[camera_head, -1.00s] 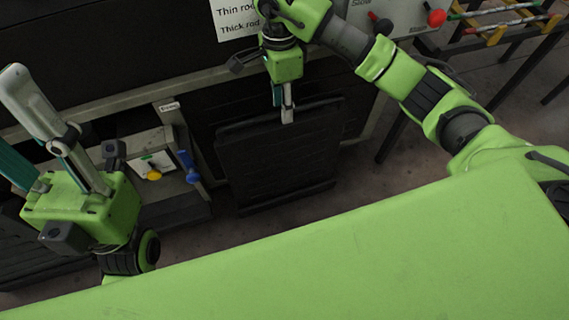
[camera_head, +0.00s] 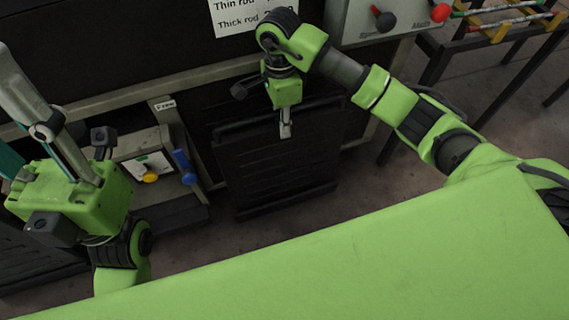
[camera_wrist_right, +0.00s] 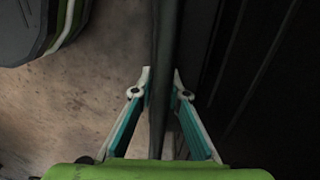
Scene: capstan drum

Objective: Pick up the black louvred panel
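The black louvred panel (camera_head: 275,165) stands nearly upright in front of the dark machine in the head view, its slatted face showing. My right gripper (camera_head: 286,130) points down at the panel's upper edge. In the right wrist view the panel's dark edge (camera_wrist_right: 166,35) runs between the two fingers, and my right gripper (camera_wrist_right: 161,78) appears shut on it, fingertips against both sides. Whether the panel's foot touches the floor is unclear. My left gripper (camera_head: 22,125) is at the far left, away from the panel. Its fingers look spread and empty, with the tips partly out of frame.
A grey box with a yellow knob (camera_head: 150,177) and a blue handle (camera_head: 184,166) sits left of the panel. A lever box with a red ball (camera_head: 440,13) is at upper right, beside a rack of coloured rods (camera_head: 510,22). Bare floor (camera_head: 440,85) lies below it.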

